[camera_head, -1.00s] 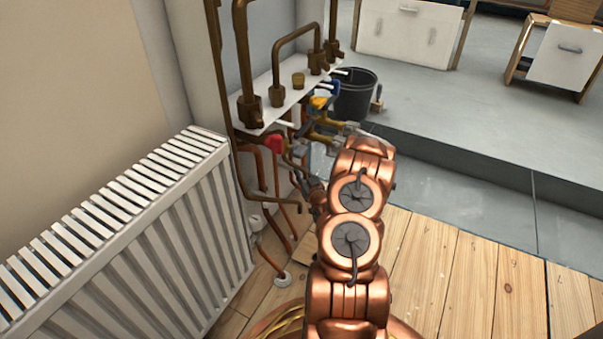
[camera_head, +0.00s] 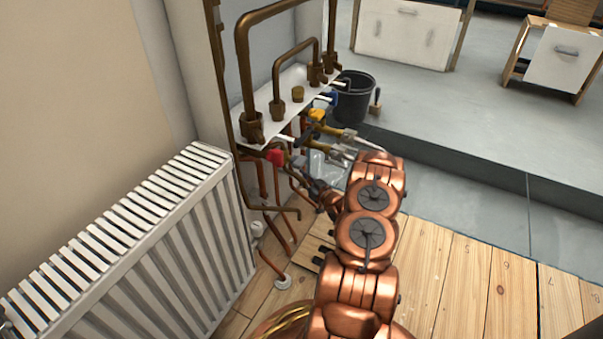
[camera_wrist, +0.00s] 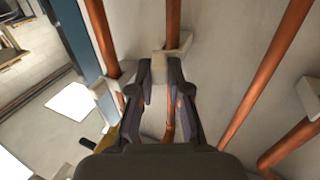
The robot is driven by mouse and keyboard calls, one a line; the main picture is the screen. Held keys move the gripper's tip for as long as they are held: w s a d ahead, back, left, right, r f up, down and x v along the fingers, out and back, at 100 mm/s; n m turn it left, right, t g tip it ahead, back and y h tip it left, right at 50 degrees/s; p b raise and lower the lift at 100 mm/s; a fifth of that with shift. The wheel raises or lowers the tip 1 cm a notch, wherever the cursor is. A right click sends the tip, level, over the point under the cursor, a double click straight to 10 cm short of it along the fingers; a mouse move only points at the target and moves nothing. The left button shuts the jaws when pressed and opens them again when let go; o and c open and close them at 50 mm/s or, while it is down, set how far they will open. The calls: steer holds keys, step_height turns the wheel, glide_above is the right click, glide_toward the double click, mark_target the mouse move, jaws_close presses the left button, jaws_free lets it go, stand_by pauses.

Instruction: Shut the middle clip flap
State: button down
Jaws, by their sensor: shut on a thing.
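In the wrist view, my gripper (camera_wrist: 159,68) has its dark fingers on either side of a pale piece, which looks like the middle clip flap (camera_wrist: 158,66). The middle clip (camera_wrist: 180,47) sits on the wall at the middle copper pipe (camera_wrist: 174,18). I cannot tell the flap's exact angle, as the fingers cover its sides. A left clip (camera_wrist: 108,86) and a right clip (camera_wrist: 309,95) are at the neighbouring pipes. In the head view, the clips cannot be made out behind the pipes and my arm.
A white radiator (camera_head: 130,240) stands at the left. Brown pipes rise above a white shelf (camera_head: 292,94), with a red-handled valve (camera_head: 275,157) below it. A black bucket (camera_head: 354,97) stands behind. Wooden floor (camera_head: 450,270) is open at the right.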

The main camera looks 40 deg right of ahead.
steer(key=shift+w+d+n+y+p, duration=0.1)
steer(key=shift+d+n+y+p, duration=0.15)
steer(key=shift+n+y, duration=0.5)
steer(key=shift+w+d+n+y+p, duration=0.15)
steer(key=shift+n+y, duration=0.3)
steer(key=shift+y, duration=0.5)
steer(key=shift+w+d+n+y, duration=0.1)
steer(key=shift+n+y, duration=0.25)
steer(key=shift+y, duration=0.25)
steer(key=shift+w+d+n+y, duration=0.1)
steer(key=shift+n+y, duration=0.25)
steer(key=shift+y, duration=0.25)
steer(key=shift+w+n+g+y+b, duration=0.1)
steer(key=shift+n+g+y+b, duration=0.35)
steer(key=shift+y, duration=0.35)
steer(key=c, duration=1.1)
jaws_free()
steer(key=v, duration=1.2)
